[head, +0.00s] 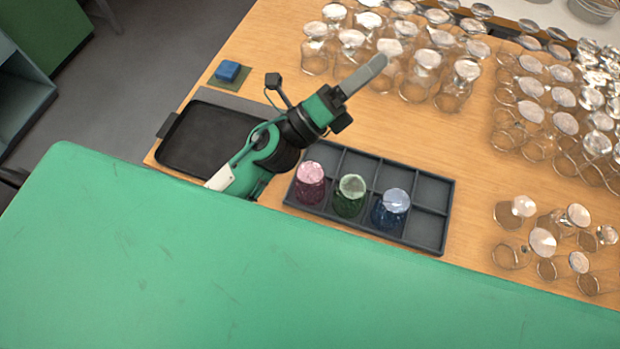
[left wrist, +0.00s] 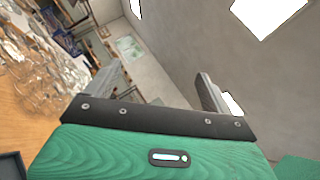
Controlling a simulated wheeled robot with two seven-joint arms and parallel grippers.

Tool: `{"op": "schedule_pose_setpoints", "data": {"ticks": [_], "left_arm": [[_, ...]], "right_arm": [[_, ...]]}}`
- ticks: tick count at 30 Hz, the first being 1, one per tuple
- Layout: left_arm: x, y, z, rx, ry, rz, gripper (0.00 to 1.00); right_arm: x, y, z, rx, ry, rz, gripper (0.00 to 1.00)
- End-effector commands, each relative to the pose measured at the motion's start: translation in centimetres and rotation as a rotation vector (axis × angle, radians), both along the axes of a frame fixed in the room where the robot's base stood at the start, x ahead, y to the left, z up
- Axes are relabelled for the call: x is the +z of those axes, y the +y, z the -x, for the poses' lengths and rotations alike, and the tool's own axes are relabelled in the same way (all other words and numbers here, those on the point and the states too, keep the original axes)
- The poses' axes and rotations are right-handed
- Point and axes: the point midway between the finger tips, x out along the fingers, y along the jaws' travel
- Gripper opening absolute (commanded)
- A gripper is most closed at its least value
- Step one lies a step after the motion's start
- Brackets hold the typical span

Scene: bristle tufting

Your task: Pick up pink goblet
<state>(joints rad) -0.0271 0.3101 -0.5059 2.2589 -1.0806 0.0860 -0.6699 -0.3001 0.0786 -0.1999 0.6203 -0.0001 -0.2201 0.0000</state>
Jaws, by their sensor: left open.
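The pink goblet (head: 310,183) stands in the left end of a dark compartment tray (head: 432,228) in the head view, its pale base facing up. A green goblet (head: 350,196) and a blue goblet (head: 391,208) stand to its right in the same tray. My left gripper (head: 378,64) is above the table, well beyond the tray and apart from the pink goblet. In the left wrist view its two fingers (left wrist: 158,92) are spread with nothing between them. The pink goblet does not show clearly in the left wrist view. My right gripper is not seen.
Many clear glasses (head: 430,65) crowd the back and right of the wooden table. More clear glasses (head: 543,242) stand right of the tray. A black tray (head: 205,140) and a blue block (head: 228,70) lie at left. A large green surface (head: 250,280) covers the foreground.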

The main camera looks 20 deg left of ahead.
Motion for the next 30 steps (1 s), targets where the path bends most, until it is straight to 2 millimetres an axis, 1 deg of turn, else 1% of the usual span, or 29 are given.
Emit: {"op": "schedule_pose_setpoints", "data": {"ticks": [1,2,3,5,6,8,9,11,12,13,14,15,17,18,20,21,23,24,27,30], "left_arm": [[0.4,-2.0,1.2,-0.056,-0.123,-0.11,0.86],[0.4,-3.1,2.0,-0.09,-0.2,-0.18,0.86],[0.1,-4.6,3.1,-0.135,-0.3,-0.272,0.86],[-0.8,-6.5,4.8,-0.206,-0.448,-0.413,0.86],[-1.8,-7.6,5.8,-0.254,-0.547,-0.507,0.86],[-3.6,-8.8,7.1,-0.329,-0.691,-0.65,0.86],[-5.1,-9.4,7.9,-0.381,-0.783,-0.744,0.86],[-7.5,-9.8,8.8,-0.462,-0.918,-0.887,0.86],[-9.3,-9.7,9.2,-0.52,-1.003,-0.984,0.86],[-10.7,-9.4,9.3,-0.565,-1.064,-1.055,0.86],[-12.0,-9.1,9.4,-0.612,-1.123,-1.127,0.86],[-13.7,-8.4,9.3,-0.678,-1.199,-1.223,0.86],[-16.3,-6.8,8.9,-0.781,-1.301,-1.368,0.86],[-17.8,-5.5,8.4,-0.855,-1.36,-1.462,0.86],[-19.7,-3.3,7.5,-0.969,-1.434,-1.598,0.86],[-20.6,-1.7,6.9,-1.044,-1.472,-1.681,0.86],[-21.7,0.6,5.8,-1.155,-1.51,-1.794,0.86],[-22.1,2.1,5.2,-1.223,-1.525,-1.859,0.86],[-22.6,5.1,3.9,-1.366,-1.537,-1.986,0.86],[-22.6,7.0,3.2,-1.46,-1.532,-2.059,0.86]], "right_arm": [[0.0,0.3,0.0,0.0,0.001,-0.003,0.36],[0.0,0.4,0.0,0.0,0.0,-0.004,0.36],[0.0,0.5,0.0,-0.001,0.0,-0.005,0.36],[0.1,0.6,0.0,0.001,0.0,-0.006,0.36],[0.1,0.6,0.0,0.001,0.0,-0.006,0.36],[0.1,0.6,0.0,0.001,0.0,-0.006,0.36],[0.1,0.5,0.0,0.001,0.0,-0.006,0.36],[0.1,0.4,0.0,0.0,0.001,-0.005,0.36],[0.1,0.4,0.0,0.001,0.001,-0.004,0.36],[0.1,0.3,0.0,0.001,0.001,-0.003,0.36],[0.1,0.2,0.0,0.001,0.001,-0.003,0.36],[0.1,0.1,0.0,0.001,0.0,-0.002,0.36],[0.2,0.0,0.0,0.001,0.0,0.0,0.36],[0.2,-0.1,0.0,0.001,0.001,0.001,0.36],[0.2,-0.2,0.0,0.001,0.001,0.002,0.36],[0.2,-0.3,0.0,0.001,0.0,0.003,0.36],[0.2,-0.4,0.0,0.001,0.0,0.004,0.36],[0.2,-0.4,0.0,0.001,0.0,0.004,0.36],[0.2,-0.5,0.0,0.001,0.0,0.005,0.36],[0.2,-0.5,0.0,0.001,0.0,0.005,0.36]]}}
